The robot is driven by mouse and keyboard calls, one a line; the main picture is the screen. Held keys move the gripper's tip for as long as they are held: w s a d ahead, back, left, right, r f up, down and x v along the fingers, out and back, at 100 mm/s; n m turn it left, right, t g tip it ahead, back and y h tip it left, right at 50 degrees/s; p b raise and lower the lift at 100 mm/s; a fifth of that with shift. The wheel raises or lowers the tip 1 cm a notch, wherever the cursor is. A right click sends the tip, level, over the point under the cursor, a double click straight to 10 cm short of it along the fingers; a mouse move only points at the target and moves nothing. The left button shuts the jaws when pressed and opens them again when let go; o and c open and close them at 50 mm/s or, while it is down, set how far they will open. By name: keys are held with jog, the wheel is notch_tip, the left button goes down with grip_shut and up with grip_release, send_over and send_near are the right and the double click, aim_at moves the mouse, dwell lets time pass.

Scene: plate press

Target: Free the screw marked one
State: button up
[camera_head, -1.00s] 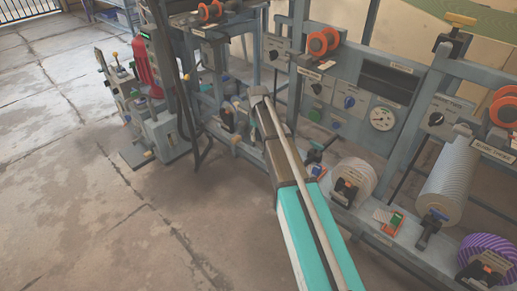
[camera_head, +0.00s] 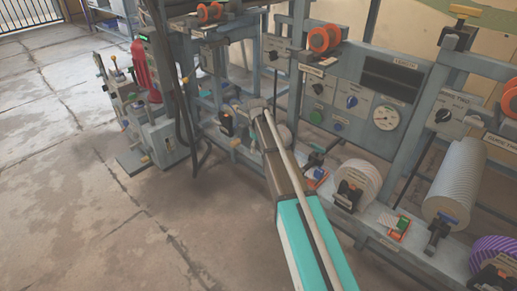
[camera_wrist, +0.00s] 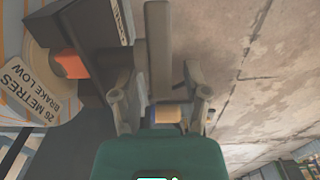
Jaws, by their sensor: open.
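No screw with a readable mark one shows in either view. In the wrist view my gripper (camera_wrist: 158,85) is open, its two fingers apart. A grey upright bar (camera_wrist: 158,45) passes between or behind the fingers; I cannot tell which. A small tan cylinder with a bluish end (camera_wrist: 167,113) shows low between the fingers, untouched as far as I can see. I cannot tell whether it is a screw. In the head view my arm reaches toward the lower frame of the machine, and the fingers cannot be made out.
A sign reading "26 METRES BRAKE LOW" (camera_wrist: 28,90) and an orange block (camera_wrist: 70,62) are left of my fingers. In the head view a panel with a gauge (camera_head: 386,118), a grey ribbed roll (camera_head: 455,185) and a white roll (camera_head: 358,183) stand right. Bare floor (camera_head: 90,230) is free at left.

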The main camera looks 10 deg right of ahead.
grip_shut()
jog(key=shift+s, duration=0.1)
dwell(0.3)
jog(key=shift+s+d+r+t+y, duration=0.1)
jog(key=shift+r+t+y, duration=0.05)
jog(key=shift+t+y, duration=0.45)
jog(key=shift+r+t, duration=0.1)
jog(key=shift+t, duration=0.4)
grip_release()
